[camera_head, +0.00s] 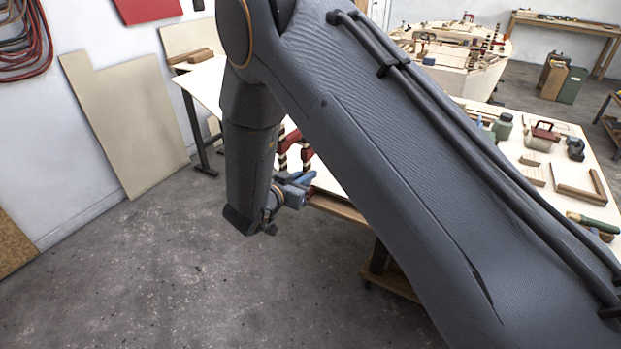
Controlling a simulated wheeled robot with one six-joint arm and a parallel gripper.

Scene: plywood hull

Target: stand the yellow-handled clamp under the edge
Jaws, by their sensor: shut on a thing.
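My gripper (272,208), at the lower end of my dark wrist, is small in view and partly hidden by the wrist. It is shut on a blue thing (292,196) beside the near left edge of the worktable (207,88). This may be the clamp, but I cannot make out a yellow handle. Its tilt and whether it touches the table edge cannot be told. Red clamps (307,153) with dark and pale banded parts show at the table edge just above it. My large arm link hides much of the table and its edge.
A green jar (503,127), a red-topped box (541,134) and wooden pieces (580,190) lie on the table's right part. A wooden hull (455,70) stands behind. A tan panel (125,120) leans on the left wall. The grey floor (180,270) at front left is clear.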

